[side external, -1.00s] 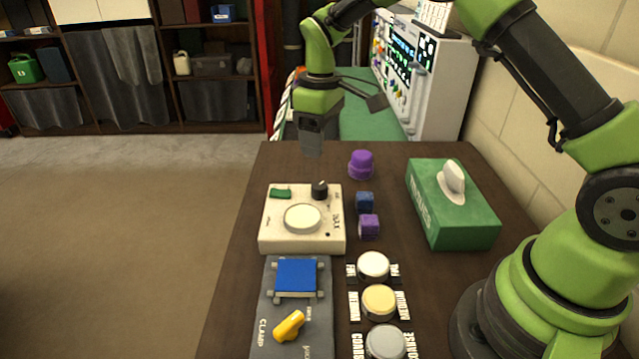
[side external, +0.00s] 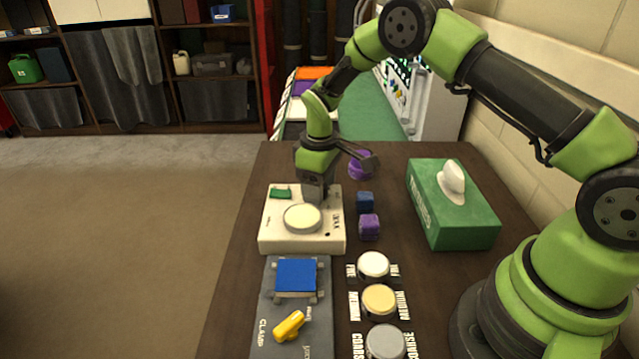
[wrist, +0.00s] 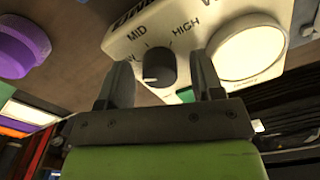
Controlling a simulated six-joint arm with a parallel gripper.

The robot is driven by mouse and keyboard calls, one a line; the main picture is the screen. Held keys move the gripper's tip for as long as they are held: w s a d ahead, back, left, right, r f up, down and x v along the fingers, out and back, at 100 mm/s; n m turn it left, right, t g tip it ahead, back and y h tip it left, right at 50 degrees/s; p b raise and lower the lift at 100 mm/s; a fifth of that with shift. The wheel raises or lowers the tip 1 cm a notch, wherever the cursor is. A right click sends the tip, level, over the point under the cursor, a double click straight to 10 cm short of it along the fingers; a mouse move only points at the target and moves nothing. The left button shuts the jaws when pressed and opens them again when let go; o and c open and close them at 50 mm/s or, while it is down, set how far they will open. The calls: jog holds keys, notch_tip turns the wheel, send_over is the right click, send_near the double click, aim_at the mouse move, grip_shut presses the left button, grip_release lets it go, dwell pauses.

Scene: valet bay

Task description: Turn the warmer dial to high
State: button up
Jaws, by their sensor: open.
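The warmer (side external: 275,236) is a cream box with a round pale plate (side external: 302,218) on top. In the wrist view its black dial (wrist: 159,66) sits near the MID and HIGH labels, and a third label is partly covered by a finger. A small white mark shows on the dial's side facing the gripper, towards the lower left; I cannot tell its exact setting. My gripper (side external: 314,197) is down over the back right of the warmer and hides the dial in the side view. In the wrist view my gripper (wrist: 163,80) is open, one finger either side of the dial.
A purple knobbed piece (side external: 360,166), a blue cube (side external: 365,202) and a purple cube (side external: 369,227) stand right of the warmer. A green tissue box (side external: 470,222) is farther right. A clamp plate (side external: 265,320) and several round buttons (side external: 379,301) lie in front.

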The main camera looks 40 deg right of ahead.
jog(key=shift+c, duration=0.4)
jog(key=c, duration=0.9)
jog(key=shift+o, duration=0.2)
